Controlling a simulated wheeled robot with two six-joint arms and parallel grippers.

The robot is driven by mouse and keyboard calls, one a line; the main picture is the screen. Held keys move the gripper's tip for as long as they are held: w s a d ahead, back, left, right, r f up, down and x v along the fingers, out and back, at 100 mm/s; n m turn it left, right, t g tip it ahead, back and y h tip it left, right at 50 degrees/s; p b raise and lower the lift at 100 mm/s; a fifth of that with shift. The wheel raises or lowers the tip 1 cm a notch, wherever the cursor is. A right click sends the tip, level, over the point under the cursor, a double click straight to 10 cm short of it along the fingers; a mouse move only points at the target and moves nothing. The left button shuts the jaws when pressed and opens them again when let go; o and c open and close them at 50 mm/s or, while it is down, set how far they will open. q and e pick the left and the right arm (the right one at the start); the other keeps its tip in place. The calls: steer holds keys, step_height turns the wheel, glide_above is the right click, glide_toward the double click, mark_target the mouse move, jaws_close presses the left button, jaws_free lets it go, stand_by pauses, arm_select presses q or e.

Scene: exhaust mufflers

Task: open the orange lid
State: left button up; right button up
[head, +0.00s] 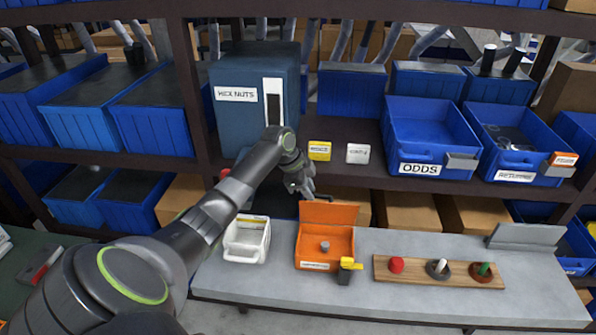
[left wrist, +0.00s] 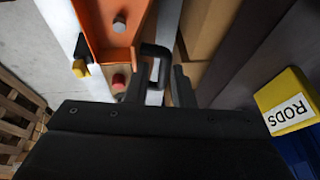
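The orange box (head: 325,255) stands on the grey bench in the head view. Its orange lid (head: 330,213) stands raised at the box's back edge, its inner face toward me. A small grey peg (head: 325,246) shows in the box. My left gripper (head: 308,190) is just above and behind the lid's upper left corner. In the left wrist view my left gripper (left wrist: 161,85) has its fingers apart, with a black bracket-like handle (left wrist: 157,50) at and between their tips. Whether they touch it is unclear. The orange box (left wrist: 97,25) also shows there. My right gripper is out of view.
A white bin (head: 247,243) stands left of the box. A black and yellow object (head: 347,271) is at its front right corner. A wooden board (head: 420,272) with several coloured knobs lies to the right. The shelf (head: 375,175) with blue bins is behind and above.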

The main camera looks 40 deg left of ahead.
arm_select(q)
steer(key=b+v, duration=0.3)
steer(key=v, duration=1.3)
steer(key=shift+s+r+b, duration=0.2)
steer(key=shift+r+b, duration=0.1)
